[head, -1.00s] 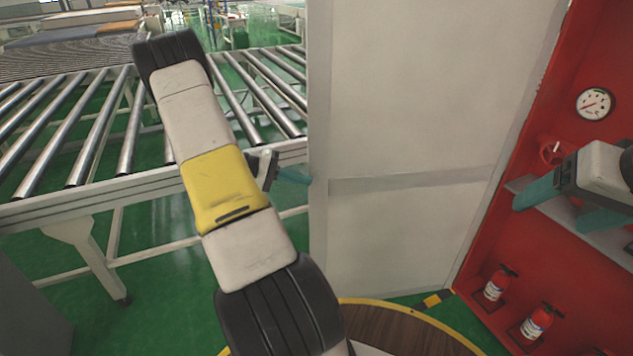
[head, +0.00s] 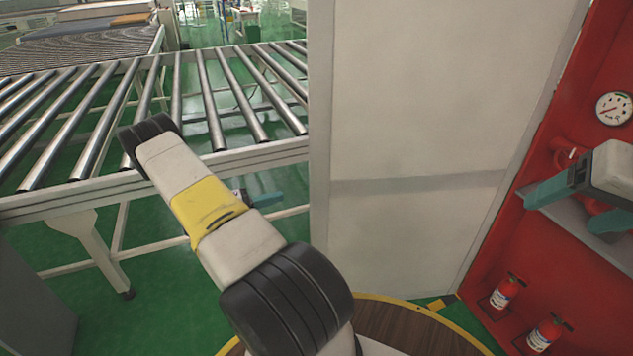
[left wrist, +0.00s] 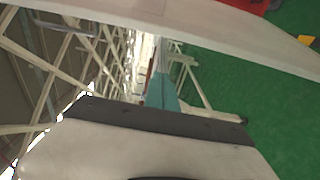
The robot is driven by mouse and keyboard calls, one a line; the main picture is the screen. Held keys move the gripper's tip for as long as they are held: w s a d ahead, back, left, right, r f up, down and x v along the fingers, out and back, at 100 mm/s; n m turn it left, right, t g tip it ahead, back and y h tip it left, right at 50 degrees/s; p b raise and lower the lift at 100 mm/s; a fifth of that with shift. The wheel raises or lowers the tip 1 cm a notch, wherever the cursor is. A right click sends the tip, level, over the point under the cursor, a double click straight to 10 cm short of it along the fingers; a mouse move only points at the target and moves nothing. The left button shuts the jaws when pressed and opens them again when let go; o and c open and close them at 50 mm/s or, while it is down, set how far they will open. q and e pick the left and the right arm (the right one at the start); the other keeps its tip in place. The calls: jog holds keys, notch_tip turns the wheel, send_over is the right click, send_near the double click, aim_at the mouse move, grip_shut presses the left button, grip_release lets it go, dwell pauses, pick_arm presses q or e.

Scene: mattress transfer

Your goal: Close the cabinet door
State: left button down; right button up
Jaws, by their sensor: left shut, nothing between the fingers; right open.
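The cabinet door (head: 420,110) is a tall light-grey panel with a horizontal band, standing open to the left of the red cabinet interior (head: 490,240). My left gripper (head: 268,199) is shut and empty, partly hidden behind my left arm, a little left of the door's free edge. Its teal fingers also show in the left wrist view (left wrist: 162,92), with a pale panel edge crossing above them. My right gripper (head: 580,205) is open and empty, in front of the cabinet interior at the right.
A roller conveyor (head: 150,100) runs behind my left arm. A gauge (head: 613,108), a grey shelf (head: 575,215) and fire extinguishers (head: 506,292) are in the cabinet. Green floor (head: 180,270) is open at the lower left.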

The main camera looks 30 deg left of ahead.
pick_arm(q)
jog(key=w+d, duration=0.4)
jog(key=d, duration=0.3)
jog(key=shift+d, duration=0.4)
jog(key=shift+s, duration=0.15)
